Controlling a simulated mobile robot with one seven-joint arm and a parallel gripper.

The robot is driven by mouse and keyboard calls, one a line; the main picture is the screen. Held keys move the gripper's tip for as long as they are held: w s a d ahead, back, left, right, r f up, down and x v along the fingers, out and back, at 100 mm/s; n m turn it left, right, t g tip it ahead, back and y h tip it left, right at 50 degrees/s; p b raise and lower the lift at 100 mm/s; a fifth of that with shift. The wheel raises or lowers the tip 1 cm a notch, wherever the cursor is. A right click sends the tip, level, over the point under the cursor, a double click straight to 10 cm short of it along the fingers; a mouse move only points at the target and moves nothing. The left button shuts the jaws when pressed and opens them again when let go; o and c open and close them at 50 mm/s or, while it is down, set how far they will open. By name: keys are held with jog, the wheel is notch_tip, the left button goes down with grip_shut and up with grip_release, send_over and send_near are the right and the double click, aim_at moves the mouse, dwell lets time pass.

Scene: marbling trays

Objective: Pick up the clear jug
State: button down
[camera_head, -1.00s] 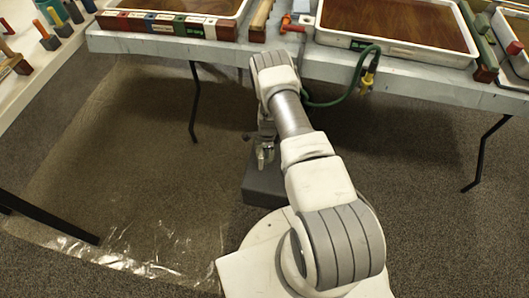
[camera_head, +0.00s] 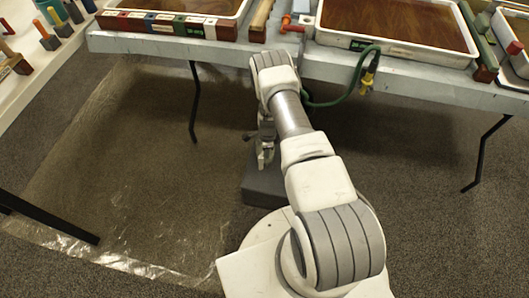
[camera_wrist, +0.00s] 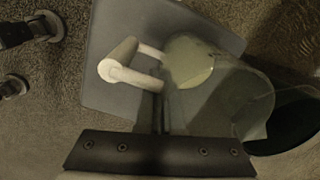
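The clear jug (camera_wrist: 235,95) shows in the wrist view, see-through, with a pale round patch and a light U-shaped handle (camera_wrist: 125,72) on its left. It is over a grey block (camera_wrist: 110,30). My gripper (camera_wrist: 160,100) comes in from the bottom of that view. Its narrow dark fingers are close together at the handle side of the jug and look shut on it. The exact contact is hard to see. In the head view my gripper (camera_head: 265,158) is low, just above the grey block, and the jug cannot be made out.
A table with a wood-brown tray (camera_head: 340,38) stands above and behind my arm, and a green hose (camera_head: 345,92) hangs from its edge. Black table legs (camera_head: 193,100) stand at either side. A clear plastic sheet (camera_head: 130,170) covers the floor at left.

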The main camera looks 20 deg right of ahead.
jog(key=shift+r, duration=0.15)
jog(key=shift+r+p, duration=0.5)
jog(key=shift+r, duration=0.45)
notch_tip(320, 180, up, 2)
jog(key=shift+w+p, duration=0.1)
jog(key=shift+p, duration=0.3)
jog(key=s+d+r+p, duration=0.3)
jog(key=s+d+r, duration=0.3)
jog(key=d, duration=0.3)
jog(key=shift+s+d+r, duration=0.25)
jog(key=shift+d+r, duration=0.05)
jog(key=shift+r, duration=0.1)
